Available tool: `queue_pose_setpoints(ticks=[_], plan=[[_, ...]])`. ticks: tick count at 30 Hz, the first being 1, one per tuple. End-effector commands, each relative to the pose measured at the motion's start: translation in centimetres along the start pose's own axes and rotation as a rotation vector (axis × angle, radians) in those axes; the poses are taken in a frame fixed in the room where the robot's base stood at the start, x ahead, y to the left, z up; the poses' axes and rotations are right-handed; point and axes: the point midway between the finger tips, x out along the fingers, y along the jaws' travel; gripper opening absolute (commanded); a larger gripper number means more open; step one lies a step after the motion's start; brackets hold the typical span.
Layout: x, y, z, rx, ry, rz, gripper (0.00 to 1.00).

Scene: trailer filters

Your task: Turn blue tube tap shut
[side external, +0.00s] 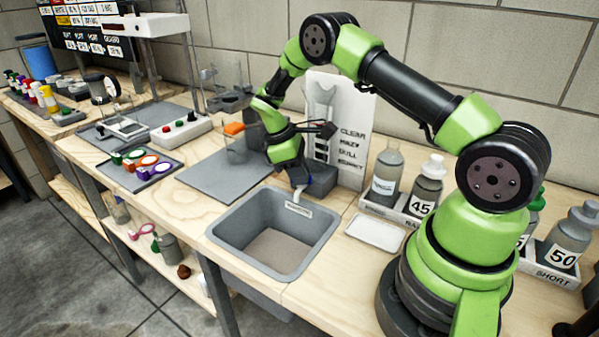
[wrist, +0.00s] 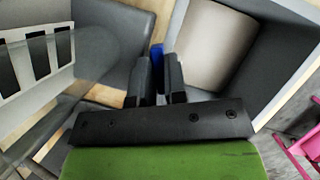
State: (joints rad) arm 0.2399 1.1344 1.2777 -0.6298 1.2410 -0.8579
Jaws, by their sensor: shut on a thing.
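The blue tap handle (wrist: 156,56) shows as a small strip between the two dark fingers of my gripper (wrist: 158,72) in the wrist view. My gripper is shut on it, and the fingers hide most of it. In the side external view my gripper (side external: 303,181) points down beside the back rim of the grey sink, below the clear tube (side external: 319,100) on its white board. A white spout (side external: 297,196) hangs just under the gripper there. The handle's angle cannot be told.
The grey sink (side external: 225,232) is in front of the gripper. The white board (side external: 352,135) stands close behind, and a clear beaker (side external: 236,150) is to the left. Bottles in a tray (side external: 372,206) and a small white dish (side external: 376,233) are to the right.

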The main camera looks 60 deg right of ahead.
Motion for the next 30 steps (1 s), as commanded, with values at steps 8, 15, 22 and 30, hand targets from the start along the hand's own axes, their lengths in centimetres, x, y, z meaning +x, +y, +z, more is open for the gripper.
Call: queue_pose_setpoints(ticks=[8,15,22,30], plan=[[0.0,0.0,0.0,-0.002,0.0,0.001,0.23],[-0.7,0.1,0.0,-0.001,0.002,0.003,0.23],[-5.0,0.1,-0.1,-0.001,0.006,0.006,0.23],[-9.1,0.0,-0.1,-0.001,0.002,0.003,0.23]])
